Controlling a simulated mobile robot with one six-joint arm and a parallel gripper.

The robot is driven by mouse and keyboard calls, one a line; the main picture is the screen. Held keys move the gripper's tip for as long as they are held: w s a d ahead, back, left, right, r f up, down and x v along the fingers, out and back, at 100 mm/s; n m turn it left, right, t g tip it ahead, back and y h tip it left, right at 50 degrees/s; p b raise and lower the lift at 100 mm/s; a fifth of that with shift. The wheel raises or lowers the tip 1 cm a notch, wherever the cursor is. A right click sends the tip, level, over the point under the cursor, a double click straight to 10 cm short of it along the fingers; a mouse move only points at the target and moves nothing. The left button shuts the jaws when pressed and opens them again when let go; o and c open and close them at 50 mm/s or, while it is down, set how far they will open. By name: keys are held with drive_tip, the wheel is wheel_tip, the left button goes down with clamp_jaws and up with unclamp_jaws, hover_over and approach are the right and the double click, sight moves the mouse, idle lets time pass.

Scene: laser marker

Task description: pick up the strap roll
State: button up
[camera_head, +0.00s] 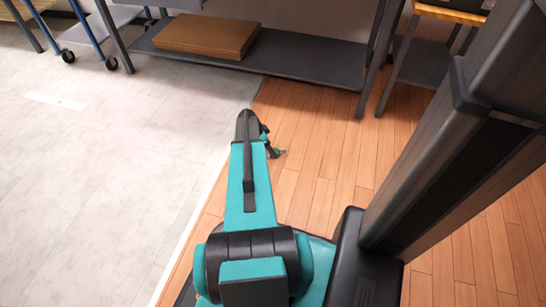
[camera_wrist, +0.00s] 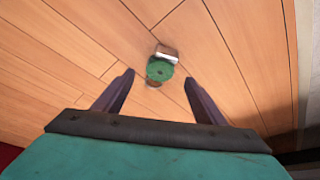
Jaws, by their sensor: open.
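The strap roll is a small green disc (camera_wrist: 159,69) with a dark centre, lying on the wooden floor in the wrist view. A silvery piece (camera_wrist: 167,53) sits at its upper edge and a brownish bit shows at its lower edge. My gripper (camera_wrist: 159,78) is open, with its two dark fingers apart and nothing held between them. In the picture the roll appears between and slightly beyond the fingertips; I cannot tell the height gap. In the head view a small green and grey shape (camera_head: 277,152) shows beside my arm's far end, probably the roll, partly hidden.
Wooden floor (camera_head: 320,150) around the roll is clear. Pale grey tiles (camera_head: 120,150) lie to the left. A dark low shelf (camera_head: 310,68) with a flat cardboard box (camera_head: 207,35) stands at the back. A blue-framed wheeled cart (camera_head: 90,30) stands at the upper left.

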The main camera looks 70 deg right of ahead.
drive_tip(key=shift+s+d+f, duration=0.1)
drive_tip(key=shift+f, duration=0.15)
drive_tip(key=shift+f, duration=0.1)
drive_tip(key=shift+b+x, duration=1.45)
drive_tip(key=shift+x, duration=1.15)
drive_tip(key=shift+d, duration=0.1)
drive_tip(key=c, duration=1.3)
drive_tip(key=shift+r, duration=0.3)
